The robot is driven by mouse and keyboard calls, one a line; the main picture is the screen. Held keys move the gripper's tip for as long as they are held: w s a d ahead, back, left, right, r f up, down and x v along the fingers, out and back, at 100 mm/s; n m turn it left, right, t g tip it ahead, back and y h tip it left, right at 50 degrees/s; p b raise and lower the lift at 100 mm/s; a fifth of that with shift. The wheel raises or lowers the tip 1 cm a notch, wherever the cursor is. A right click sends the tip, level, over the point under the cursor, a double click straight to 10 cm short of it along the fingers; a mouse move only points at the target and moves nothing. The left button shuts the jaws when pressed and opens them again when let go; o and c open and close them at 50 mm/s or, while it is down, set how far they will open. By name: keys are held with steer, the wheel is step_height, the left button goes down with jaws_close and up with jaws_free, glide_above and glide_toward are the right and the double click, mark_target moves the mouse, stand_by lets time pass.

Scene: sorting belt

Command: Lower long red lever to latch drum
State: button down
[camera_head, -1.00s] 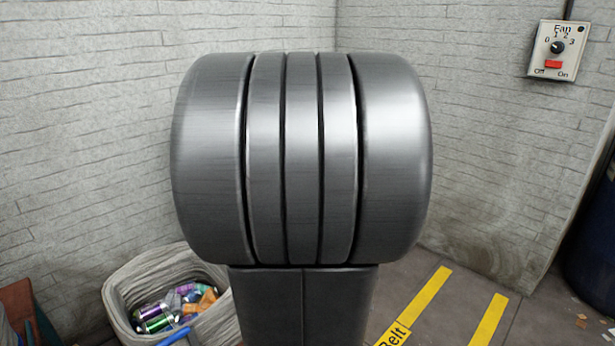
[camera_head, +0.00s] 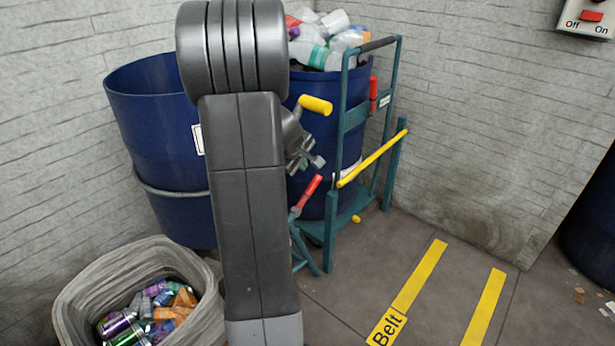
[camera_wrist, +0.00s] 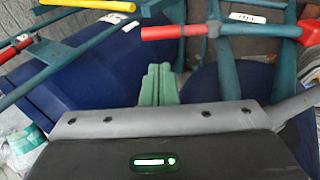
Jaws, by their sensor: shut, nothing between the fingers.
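The long red lever (camera_head: 310,190) has a red grip on a teal arm and slants up to the right at the low left of the teal drum trolley (camera_head: 330,230). The blue drum (camera_head: 300,185) stands in the trolley, partly hidden by my arm. My gripper (camera_head: 319,162) is shut and empty, a little above the red grip in the head view. In the wrist view its green fingertips (camera_wrist: 158,70) are together, below the red grip (camera_wrist: 175,31) and apart from it in the picture. I cannot tell the depth gap.
A yellow handle (camera_head: 316,105) and a yellow bar (camera_head: 372,158) are close to my gripper. A short red handle (camera_head: 373,93) is on the trolley frame. Another blue drum (camera_head: 155,115) and a bin of cans (camera_head: 85,290) are left. Floor beside the belt markings (camera_head: 420,275) is clear.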

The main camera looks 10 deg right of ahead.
mark_target(313, 184)
steer(key=b+x, duration=0.3)
steer(key=x, duration=1.1)
steer(key=shift+s+a+f, duration=0.1)
